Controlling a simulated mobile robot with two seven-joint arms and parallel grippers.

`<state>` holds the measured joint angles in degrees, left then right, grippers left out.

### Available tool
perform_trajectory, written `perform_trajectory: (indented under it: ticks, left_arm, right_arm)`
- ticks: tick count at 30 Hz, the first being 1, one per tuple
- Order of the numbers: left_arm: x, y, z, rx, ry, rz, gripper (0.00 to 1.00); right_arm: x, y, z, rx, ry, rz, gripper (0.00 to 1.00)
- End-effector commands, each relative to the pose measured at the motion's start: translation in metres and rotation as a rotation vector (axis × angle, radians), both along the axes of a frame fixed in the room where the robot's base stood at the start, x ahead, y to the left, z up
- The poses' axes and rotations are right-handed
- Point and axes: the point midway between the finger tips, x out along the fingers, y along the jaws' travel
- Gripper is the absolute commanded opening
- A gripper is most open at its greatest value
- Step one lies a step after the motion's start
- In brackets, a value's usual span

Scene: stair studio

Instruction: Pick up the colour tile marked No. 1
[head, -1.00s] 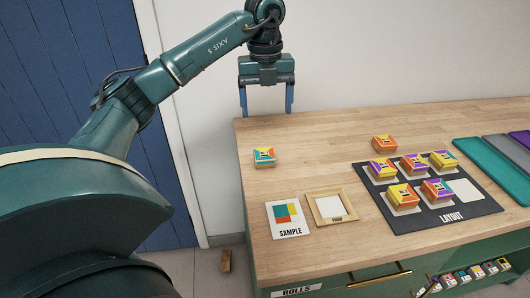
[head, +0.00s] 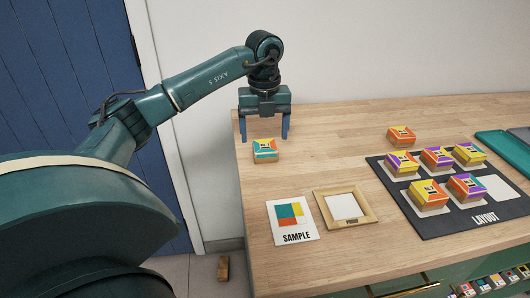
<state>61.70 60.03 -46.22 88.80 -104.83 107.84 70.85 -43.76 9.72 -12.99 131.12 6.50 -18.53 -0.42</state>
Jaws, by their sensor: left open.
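A block-like colour tile (head: 265,152) with a teal, orange and yellow top stands alone at the left end of the wooden table. The mark on it is too small to read. My left gripper (head: 264,137) is open, pointing down, with its two blue fingers apart at either side of this tile in the picture. The fingertips look close to the tile's top; I cannot tell how far above or behind it they are. Nothing is held. Several similar tiles (head: 435,158) stand on a dark layout mat (head: 410,214) at the right. My right gripper is out of view.
An orange-topped tile (head: 401,136) stands behind the mat. A sample card (head: 291,220) and a wooden frame (head: 369,217) lie at the front. Teal (head: 505,148) and grey trays are at the right edge. The table between the lone tile and the mat is clear.

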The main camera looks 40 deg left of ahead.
Motion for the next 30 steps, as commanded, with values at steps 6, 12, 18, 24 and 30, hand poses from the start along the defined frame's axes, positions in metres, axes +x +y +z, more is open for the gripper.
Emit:
perform_trajectory:
  ticks: [6, 12, 18, 24, 30]
  left_arm:
    - [0.003, 0.001, -0.033, 0.001, 0.004, -0.001, 0.78]
    - [0.003, 0.001, -0.050, 0.000, 0.003, -0.002, 0.78]
    - [0.003, 0.001, -0.050, 0.000, 0.001, -0.001, 0.78]
    - [0.003, 0.001, -0.050, 0.000, 0.001, -0.001, 0.63]
    - [0.003, 0.001, -0.050, 0.000, 0.001, -0.001, 0.46]
  right_arm:
    - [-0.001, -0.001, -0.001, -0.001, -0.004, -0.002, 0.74]
    - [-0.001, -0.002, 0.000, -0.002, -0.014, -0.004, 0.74]
    - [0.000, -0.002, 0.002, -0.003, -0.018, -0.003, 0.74]
    - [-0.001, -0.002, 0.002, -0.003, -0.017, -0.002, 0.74]
    - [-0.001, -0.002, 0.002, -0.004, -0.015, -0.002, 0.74]
